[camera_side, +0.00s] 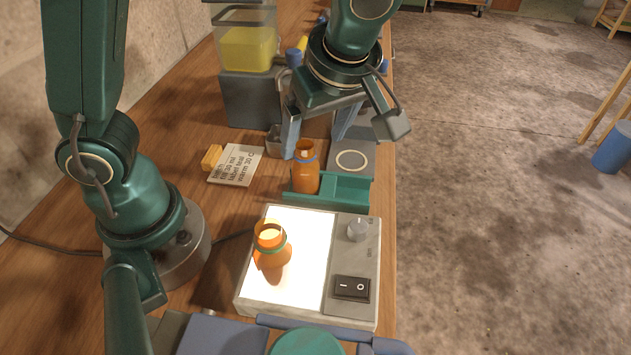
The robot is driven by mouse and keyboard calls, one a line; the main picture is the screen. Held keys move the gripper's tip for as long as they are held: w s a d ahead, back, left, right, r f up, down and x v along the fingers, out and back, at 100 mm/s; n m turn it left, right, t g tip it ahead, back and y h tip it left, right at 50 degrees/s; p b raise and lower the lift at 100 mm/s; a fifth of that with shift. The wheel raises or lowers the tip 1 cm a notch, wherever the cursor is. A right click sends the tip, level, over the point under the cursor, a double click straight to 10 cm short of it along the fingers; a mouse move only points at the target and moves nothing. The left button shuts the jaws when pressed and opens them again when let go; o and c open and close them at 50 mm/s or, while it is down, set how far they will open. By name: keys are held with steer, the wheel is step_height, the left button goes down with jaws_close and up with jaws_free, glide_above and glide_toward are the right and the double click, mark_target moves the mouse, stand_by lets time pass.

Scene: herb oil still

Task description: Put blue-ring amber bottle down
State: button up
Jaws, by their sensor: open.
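The blue-ring amber bottle (305,172) stands upright in the left part of a green tray (345,190), with a blue band around its neck. My gripper (318,150) is open, its two fingers spread to either side above the bottle. The left finger comes down close to the bottle's neck; I cannot tell if it touches.
The light box (358,262) has a knob and a rocker switch. A note card (236,165) and a yellow block (211,157) lie left of the tray. A container of yellow liquid (247,50) on a grey base stands behind. A grey plate with a ring (352,160) is beyond the tray.

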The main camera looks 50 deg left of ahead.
steer(key=s+a+r+m+t+h, duration=0.1)
steer(key=s+m, duration=0.3)
steer(key=m, duration=0.4)
steer(key=s+a+r+m+t+h, duration=0.1)
steer(key=s+r+m+t+h, duration=0.1)
steer(key=m, duration=0.6)
steer(key=shift+s+a+r+m+t+h, duration=0.15)
steer(key=shift+s+a+m+t+h, duration=0.25)
steer(key=shift+s+t+h, duration=0.45)
